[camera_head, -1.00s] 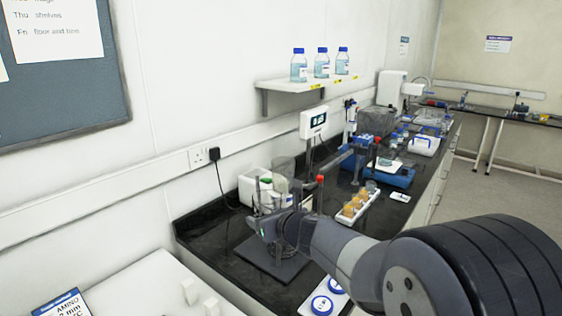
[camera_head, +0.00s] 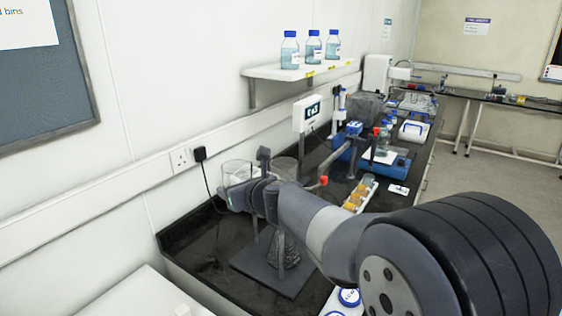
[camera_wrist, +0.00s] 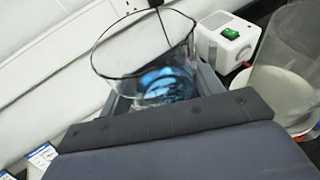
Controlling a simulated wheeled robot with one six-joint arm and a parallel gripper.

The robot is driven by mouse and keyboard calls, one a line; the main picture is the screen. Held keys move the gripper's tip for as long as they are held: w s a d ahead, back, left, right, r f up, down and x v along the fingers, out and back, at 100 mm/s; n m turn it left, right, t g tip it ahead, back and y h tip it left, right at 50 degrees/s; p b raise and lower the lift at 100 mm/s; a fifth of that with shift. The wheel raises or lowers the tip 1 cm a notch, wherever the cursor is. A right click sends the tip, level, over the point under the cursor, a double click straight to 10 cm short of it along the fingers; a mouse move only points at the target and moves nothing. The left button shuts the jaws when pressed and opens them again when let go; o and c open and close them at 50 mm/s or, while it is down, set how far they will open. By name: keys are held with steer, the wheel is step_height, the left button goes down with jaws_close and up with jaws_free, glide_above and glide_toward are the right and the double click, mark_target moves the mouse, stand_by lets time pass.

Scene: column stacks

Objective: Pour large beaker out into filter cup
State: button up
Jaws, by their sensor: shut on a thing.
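The large beaker (camera_head: 237,172) is clear glass, held up above the dark bench in the head view. In the wrist view the large beaker (camera_wrist: 125,55) looks tilted, with something blue showing in its lower part. My gripper (camera_head: 241,193) is shut on it, though the fingers are partly hidden. A clear, wide cup, seemingly the filter cup (camera_head: 286,167), is just right of the beaker and partly behind my wrist. In the wrist view the filter cup (camera_wrist: 285,82) has a pale disc at its bottom. The two look apart there. I see no stream between them.
A grey stand base (camera_head: 262,273) with a dark-looking flask (camera_head: 288,252) is below my wrist. A red-tipped rod (camera_head: 323,181) stands close on the right. A white box with a green switch (camera_wrist: 227,38) is behind. A bottle shelf (camera_head: 300,71) hangs above.

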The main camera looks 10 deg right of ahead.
steer(key=shift+d, duration=0.1)
steer(key=shift+w+d+r+m+y+p, duration=0.2)
steer(key=shift+d+r+m+y+p, duration=0.55)
steer(key=shift+m, duration=0.55)
steer(key=r+p, duration=0.1)
steer(key=r, duration=0.1)
steer(key=d+r+m+y+p, duration=0.1)
steer(key=r+p, duration=0.1)
steer(key=r+m+p, duration=0.1)
steer(key=r+p, duration=0.1)
steer(key=shift+w+d+y, duration=0.2)
steer(key=shift+d+y, duration=0.05)
steer(key=shift+d, duration=0.05)
steer(key=m, duration=0.1)
steer(key=r+m+y, duration=0.1)
steer(key=m, duration=0.1)
steer(key=m+t+y, duration=0.1)
steer(key=m, duration=0.1)
steer(key=shift+d+r+p, duration=0.2)
steer(key=shift+r+p, duration=0.15)
steer(key=shift+w+d+r+m+t, duration=0.1)
steer(key=shift+r+m+t, duration=0.2)
steer(key=shift+r+m, duration=0.3)
